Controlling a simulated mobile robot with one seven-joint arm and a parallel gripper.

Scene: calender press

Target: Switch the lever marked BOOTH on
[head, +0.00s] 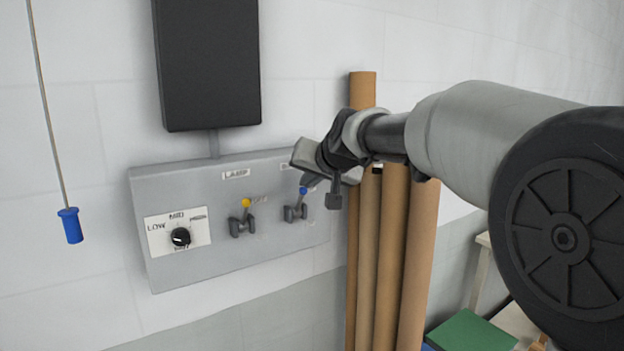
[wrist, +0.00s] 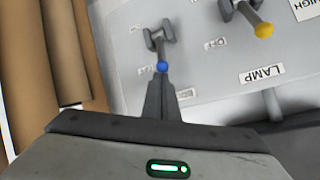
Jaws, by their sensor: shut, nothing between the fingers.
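The wall panel (head: 185,265) carries two toggle levers. The right one has a blue tip (head: 303,190) and points up in the head view. The label above it is mostly covered by my gripper (head: 322,183), so I cannot read BOOTH there. In the wrist view the blue-tipped lever (wrist: 161,50) hangs toward my shut, empty gripper (wrist: 160,80). The fingertips are right at the blue tip; I cannot tell if they touch. A label beside the fingers is partly hidden. The small position marks by this lever are too blurred to read.
A yellow-tipped lever (head: 243,220) under the LAMP label is left of the blue one. A rotary knob (head: 180,237) is further left. Brown tubes (head: 392,270) stand close to the panel's right. A cord with a blue handle (head: 70,226) hangs at left; a black box (head: 207,65) is above.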

